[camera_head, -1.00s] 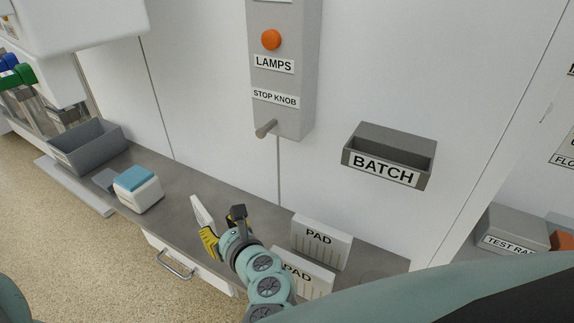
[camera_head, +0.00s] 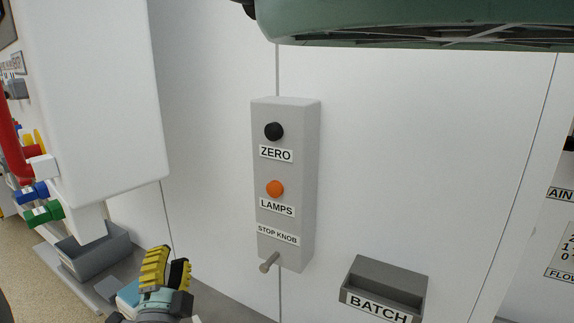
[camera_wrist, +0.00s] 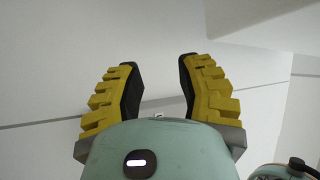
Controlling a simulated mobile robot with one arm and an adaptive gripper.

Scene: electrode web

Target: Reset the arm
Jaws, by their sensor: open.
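My gripper (camera_head: 167,270) shows at the bottom of the head view, with yellow ridged fingers pointing up. In the wrist view my gripper (camera_wrist: 158,90) has its two fingers spread apart with nothing between them. Only pale wall panels show beyond the fingers. In the head view the gripper is left of and lower than the grey control box (camera_head: 312,190) and appears apart from it.
The control box carries a black ZERO knob (camera_head: 274,131), an orange LAMPS button (camera_head: 275,188) and a stop knob (camera_head: 269,262). A BATCH holder (camera_head: 385,284) is at lower right.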

